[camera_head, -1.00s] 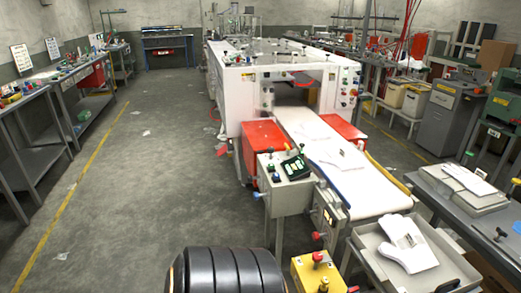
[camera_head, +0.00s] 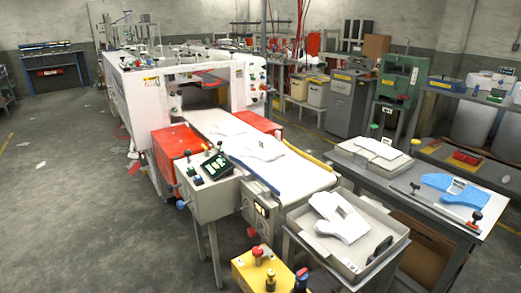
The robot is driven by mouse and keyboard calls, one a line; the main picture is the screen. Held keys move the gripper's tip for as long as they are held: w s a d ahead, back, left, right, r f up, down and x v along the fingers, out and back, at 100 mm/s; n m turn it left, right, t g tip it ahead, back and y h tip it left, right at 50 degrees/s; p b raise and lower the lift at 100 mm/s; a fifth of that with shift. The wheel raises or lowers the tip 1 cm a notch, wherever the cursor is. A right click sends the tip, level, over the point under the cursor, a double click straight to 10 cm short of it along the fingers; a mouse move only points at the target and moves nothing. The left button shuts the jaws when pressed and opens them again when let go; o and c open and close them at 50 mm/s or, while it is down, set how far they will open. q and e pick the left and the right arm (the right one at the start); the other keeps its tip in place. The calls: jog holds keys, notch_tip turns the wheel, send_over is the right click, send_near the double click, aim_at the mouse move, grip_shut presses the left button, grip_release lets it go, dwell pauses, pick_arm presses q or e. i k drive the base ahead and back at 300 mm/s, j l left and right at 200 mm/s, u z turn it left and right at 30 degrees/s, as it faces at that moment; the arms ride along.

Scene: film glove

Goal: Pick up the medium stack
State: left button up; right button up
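Several flat glove stacks are in view; I cannot tell by size which is the medium one. A white glove stack (camera_head: 343,226) lies in a grey tray (camera_head: 392,246) at the conveyor's near end. Flat white gloves (camera_head: 258,149) lie on the conveyor belt (camera_head: 300,178). Another white stack (camera_head: 377,147) lies on a grey slab on the right table. A blue glove stack (camera_head: 453,187) lies further right on that table. Neither of my grippers is in view.
The right table (camera_head: 362,160) also carries a dark bar with knobs. A control box (camera_head: 208,177) and a yellow box with a red button (camera_head: 262,271) stand before the conveyor machine (camera_head: 130,90). The floor (camera_head: 60,210) at the left is open.

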aim_at(263, 150)
jog(key=i+j, duration=0.15)
jog(key=j, duration=0.25)
jog(key=i+j, duration=0.1)
jog(key=j, duration=0.25)
jog(key=i+j, duration=0.15)
jog(key=j, duration=0.25)
jog(key=i+j+z, duration=0.1)
jog(key=j, duration=0.3)
jog(key=i+j, duration=0.15)
jog(key=j, duration=0.25)
